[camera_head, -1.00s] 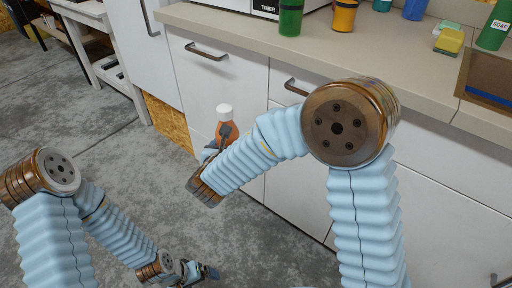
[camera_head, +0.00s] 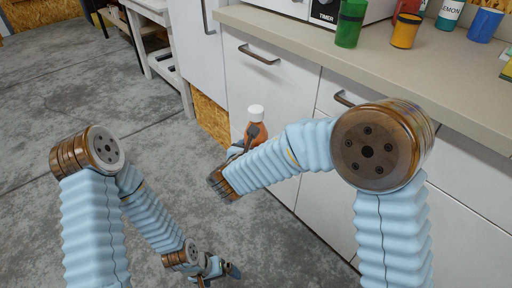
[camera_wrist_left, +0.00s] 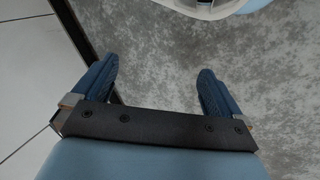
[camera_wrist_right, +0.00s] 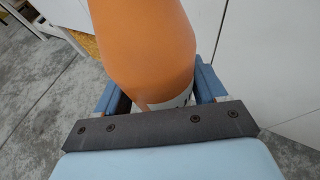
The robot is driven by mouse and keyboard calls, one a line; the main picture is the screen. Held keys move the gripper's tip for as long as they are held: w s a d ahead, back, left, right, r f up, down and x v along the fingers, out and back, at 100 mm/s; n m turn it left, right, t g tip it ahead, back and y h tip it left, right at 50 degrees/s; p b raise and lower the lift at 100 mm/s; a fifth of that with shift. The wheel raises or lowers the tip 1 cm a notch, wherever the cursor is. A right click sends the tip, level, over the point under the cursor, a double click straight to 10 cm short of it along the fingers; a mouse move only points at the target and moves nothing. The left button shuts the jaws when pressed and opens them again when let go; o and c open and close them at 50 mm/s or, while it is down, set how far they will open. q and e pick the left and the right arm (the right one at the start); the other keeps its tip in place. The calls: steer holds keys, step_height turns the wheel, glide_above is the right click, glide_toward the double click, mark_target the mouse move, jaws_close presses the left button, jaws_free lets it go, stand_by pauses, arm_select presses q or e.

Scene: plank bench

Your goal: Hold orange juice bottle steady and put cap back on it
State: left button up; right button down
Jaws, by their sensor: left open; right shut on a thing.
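The orange juice bottle (camera_head: 262,129) is orange with a white top (camera_head: 256,111). It stands about upright in front of the cabinet doors in the head view, partly hidden by my right arm. I cannot tell whether the white top is a separate cap. My right gripper (camera_head: 240,150) is shut on the bottle. In the right wrist view the orange body (camera_wrist_right: 150,50) rises from between the fingers, with a white band (camera_wrist_right: 168,102) low down. My left gripper (camera_head: 226,271) is low over the floor, apart from the bottle. The left wrist view shows its fingers (camera_wrist_left: 156,82) open and empty.
The counter (camera_head: 300,32) carries a green cup (camera_head: 350,22), an orange cup (camera_head: 405,31) and other containers. White cabinet doors (camera_head: 275,85) with handles are close behind the bottle. A white shelf (camera_head: 155,45) stands at the back. Grey floor (camera_head: 60,110) is open at left.

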arm_select(q)
steer(key=s+a+r, duration=0.2)
steer(key=a, duration=1)
steer(key=shift+a, duration=0.35)
steer(key=shift+w+d, duration=0.1)
steer(key=w+d+f, duration=0.1)
steer(key=d+f, duration=0.1)
steer(key=d, duration=1)
steer(key=shift+w+d+f, duration=0.35)
steer(key=shift+w+d, duration=0.05)
arm_select(e)
steer(key=s+d+f, duration=0.1)
steer(key=s+d, duration=0.1)
steer(key=d, duration=0.8)
steer(key=s+d+f, duration=0.1)
steer(key=s+d, duration=0.1)
steer(key=d, duration=0.8)
steer(key=shift+d, duration=0.15)
